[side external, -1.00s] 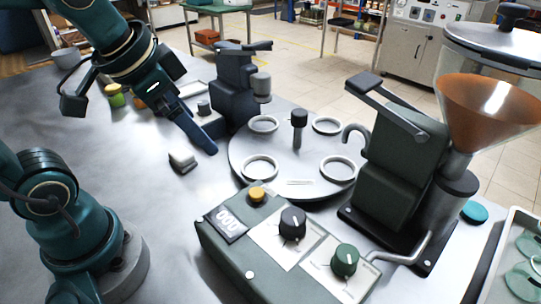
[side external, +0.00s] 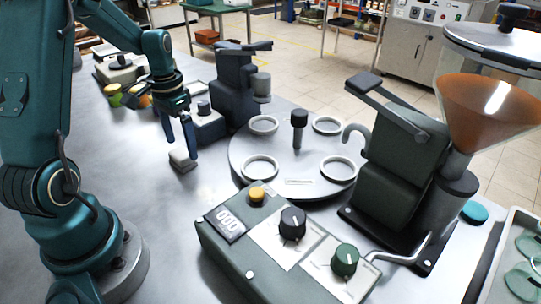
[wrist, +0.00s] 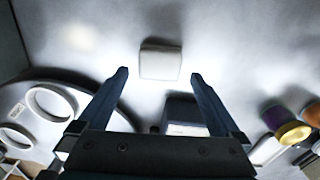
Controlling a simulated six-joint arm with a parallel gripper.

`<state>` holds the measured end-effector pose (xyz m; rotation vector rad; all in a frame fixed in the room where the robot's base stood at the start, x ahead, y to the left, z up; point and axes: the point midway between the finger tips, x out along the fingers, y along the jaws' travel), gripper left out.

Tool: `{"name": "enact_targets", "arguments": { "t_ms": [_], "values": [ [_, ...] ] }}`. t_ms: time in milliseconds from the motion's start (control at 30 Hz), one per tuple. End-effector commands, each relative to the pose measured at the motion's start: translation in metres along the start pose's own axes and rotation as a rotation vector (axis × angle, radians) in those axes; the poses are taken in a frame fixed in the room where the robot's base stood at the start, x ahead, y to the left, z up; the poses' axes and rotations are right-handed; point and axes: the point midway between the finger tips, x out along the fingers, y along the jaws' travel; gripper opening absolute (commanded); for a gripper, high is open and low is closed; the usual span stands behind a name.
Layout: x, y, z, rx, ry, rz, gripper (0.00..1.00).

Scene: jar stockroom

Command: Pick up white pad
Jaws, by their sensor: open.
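The white pad (side external: 182,161) is a small pale block lying flat on the grey table in the side view. In the wrist view the pad (wrist: 160,62) lies just beyond and between my two fingertips. My gripper (side external: 180,147) points down close to the pad, its fingers spread. The fingers partly overlap the pad in the side view, so I cannot tell the exact height gap.
A round turntable (side external: 291,187) with several white rings stands right of the pad. A control box (side external: 285,247) with knobs is in front. A dark press (side external: 236,85) stands behind. Table left of the pad is clear.

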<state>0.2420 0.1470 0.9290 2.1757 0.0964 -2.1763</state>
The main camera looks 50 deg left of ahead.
Motion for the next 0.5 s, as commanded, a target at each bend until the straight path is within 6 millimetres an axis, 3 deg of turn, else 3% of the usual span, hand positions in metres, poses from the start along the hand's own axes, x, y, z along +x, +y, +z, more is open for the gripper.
{"name": "enact_targets", "arguments": {
  "t_ms": [200,500],
  "values": [
    [0.028,0.001,0.001,0.001,-0.003,0.002,1.00],
    [0.035,0.001,0.000,0.001,0.000,0.000,1.00]
  ]
}}
